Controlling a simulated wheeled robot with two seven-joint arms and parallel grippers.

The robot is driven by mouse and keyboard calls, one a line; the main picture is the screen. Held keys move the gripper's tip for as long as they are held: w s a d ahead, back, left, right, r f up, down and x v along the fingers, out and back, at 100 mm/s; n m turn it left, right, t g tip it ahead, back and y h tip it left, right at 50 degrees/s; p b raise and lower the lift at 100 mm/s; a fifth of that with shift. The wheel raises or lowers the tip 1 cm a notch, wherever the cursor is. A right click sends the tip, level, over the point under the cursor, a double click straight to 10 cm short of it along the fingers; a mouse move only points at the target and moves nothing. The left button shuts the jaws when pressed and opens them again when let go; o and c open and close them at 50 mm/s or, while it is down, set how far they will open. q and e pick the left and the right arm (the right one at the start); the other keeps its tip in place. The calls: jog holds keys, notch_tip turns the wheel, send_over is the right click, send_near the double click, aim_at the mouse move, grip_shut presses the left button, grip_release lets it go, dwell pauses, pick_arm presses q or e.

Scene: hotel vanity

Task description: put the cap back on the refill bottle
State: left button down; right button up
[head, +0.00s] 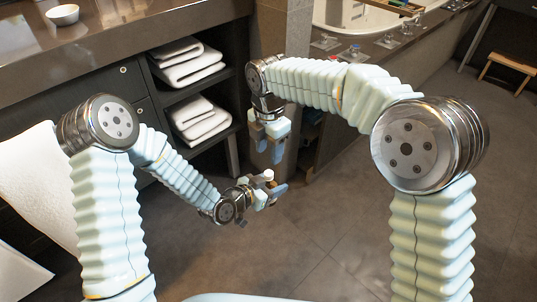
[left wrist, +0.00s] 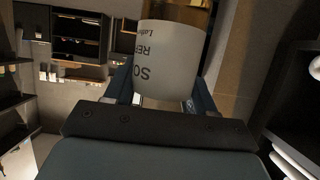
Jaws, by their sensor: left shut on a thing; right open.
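My left gripper (head: 269,189) is shut on the refill bottle (left wrist: 168,62), low over the floor in front of the vanity. In the left wrist view the bottle has a white label with dark print, upside down there, and an amber part above it. A blue finger stands on each side of it. In the head view the bottle is too small and covered to make out well; a small pale piece shows between the fingers. My right gripper (head: 270,150) is open and points down, just above the left one. I cannot make out the cap in either view.
A dark shelf unit (head: 235,83) with folded white towels (head: 188,62) stands behind the grippers. A white bowl (head: 62,15) sits on the counter at the upper left. A basin (head: 350,18) with taps lies at the upper right, and a wooden stool (head: 510,62) stands beyond. The floor below is clear.

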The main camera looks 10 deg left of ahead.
aim_at(269, 173)
dwell(0.3)
jog(key=shift+f, duration=3.95)
grip_shut()
jog(key=m, duration=0.3)
jog(key=shift+o, duration=0.5)
grip_release()
